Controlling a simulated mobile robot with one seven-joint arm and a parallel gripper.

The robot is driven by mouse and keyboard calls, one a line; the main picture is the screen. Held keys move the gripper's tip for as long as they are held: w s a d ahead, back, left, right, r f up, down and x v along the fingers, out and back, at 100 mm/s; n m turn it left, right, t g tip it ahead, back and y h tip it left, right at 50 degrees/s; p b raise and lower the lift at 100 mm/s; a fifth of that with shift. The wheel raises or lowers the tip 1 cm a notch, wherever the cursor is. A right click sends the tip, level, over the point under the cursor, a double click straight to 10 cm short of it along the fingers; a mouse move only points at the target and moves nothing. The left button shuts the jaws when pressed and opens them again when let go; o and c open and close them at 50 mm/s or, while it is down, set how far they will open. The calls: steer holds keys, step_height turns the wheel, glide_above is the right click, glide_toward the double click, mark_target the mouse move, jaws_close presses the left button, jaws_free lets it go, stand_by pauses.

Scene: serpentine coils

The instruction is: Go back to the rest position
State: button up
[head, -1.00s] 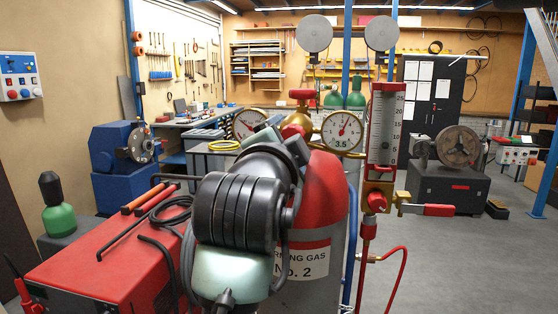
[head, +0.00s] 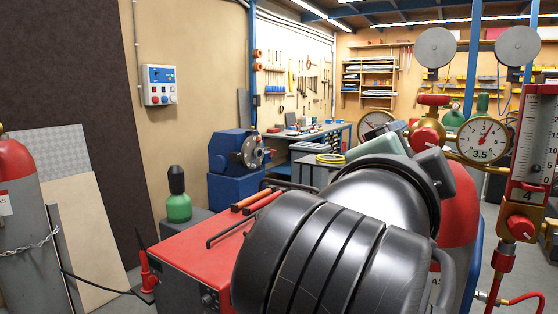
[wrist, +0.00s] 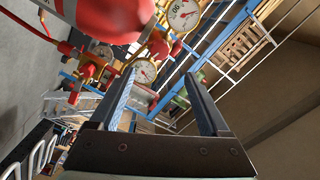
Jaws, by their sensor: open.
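My gripper (wrist: 160,75) shows in the wrist view with its two fingers spread apart and nothing between them. Behind the fingers are a pressure gauge (wrist: 145,70) and a red gas cylinder (wrist: 105,18), tilted in this view. In the head view my own dark ribbed arm fills the lower middle and hides much of the red-topped cylinder (head: 459,205) behind it. My gripper cannot be made out in the head view.
A red welding machine (head: 205,255) stands beside my arm, with a small green bottle (head: 178,207) behind it. A flowmeter (head: 535,135) and a gauge (head: 483,139) are at the right. Another cylinder (head: 22,250) stands at far left. A blue machine (head: 232,155) is farther back.

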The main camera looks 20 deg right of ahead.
steer(key=s+a+r+n+t+y, duration=0.1)
steer(key=a+r+n+t+y, duration=0.2)
steer(key=a+n, duration=0.4)
steer(key=s+a+r+n+t+y, duration=0.2)
steer(key=a+n+t+y, duration=0.4)
steer(key=a, duration=0.3)
steer(key=s+a+r+n+t+y, duration=0.1)
steer(key=a+r+n+t+y, duration=0.2)
steer(key=a+n+t, duration=0.3)
steer(key=a+n+y, duration=0.1)
steer(key=a+n, duration=0.1)
steer(key=n, duration=0.1)
steer(key=shift+s+a+r+t+y, duration=0.25)
steer(key=shift+s+r+t+y, duration=0.1)
steer(key=shift+r+t+y, duration=0.05)
stand_by(1.1)
